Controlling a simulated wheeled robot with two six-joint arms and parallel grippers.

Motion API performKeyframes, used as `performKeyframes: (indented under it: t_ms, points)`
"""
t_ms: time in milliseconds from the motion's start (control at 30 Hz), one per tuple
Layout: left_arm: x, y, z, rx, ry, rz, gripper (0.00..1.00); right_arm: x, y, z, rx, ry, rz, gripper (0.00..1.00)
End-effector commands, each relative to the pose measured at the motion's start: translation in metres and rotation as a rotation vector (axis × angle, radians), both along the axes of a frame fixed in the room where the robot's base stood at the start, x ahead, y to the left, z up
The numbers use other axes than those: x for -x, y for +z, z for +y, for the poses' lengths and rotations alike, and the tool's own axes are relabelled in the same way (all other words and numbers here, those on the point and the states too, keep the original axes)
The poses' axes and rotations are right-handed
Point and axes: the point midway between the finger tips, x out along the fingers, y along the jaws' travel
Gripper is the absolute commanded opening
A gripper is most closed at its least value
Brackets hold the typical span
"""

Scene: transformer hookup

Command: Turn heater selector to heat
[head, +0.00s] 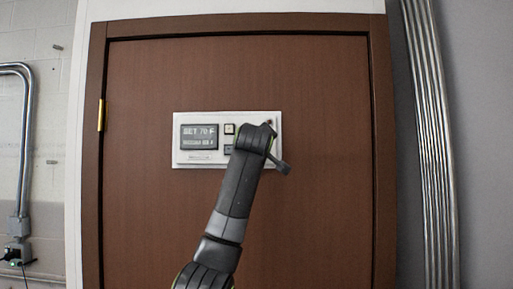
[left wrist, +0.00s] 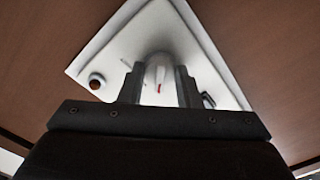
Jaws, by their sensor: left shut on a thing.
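A white thermostat panel (head: 218,161) is mounted on a brown door, with a dark display (head: 199,136) at its left reading "SET 70 F" above a smaller line. My left arm covers the right part of the panel, so the selector is hidden in the head view. In the left wrist view, my left gripper (left wrist: 158,76) has its two dark fingers on either side of a pale selector knob (left wrist: 157,70) and is shut on it. A red mark shows on or beside the knob. The setting it points to is not legible. My right gripper is in neither view.
Two small square buttons, an upper one (head: 229,129) and a lower one (head: 228,150), sit right of the display. A round reddish-brown button (left wrist: 96,81) is near a panel corner. Metal conduits (head: 432,150) run down the right wall. The door (head: 330,200) around the panel is clear.

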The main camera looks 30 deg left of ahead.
Motion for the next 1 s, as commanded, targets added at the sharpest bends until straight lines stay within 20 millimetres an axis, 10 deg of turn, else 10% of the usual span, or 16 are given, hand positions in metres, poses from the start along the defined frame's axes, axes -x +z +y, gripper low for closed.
performKeyframes:
  t_ms: [1000]
  points:
    - [-0.0001,0.0,-0.0003,-0.474,-0.001,0.291,0.07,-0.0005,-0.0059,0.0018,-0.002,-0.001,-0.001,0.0]
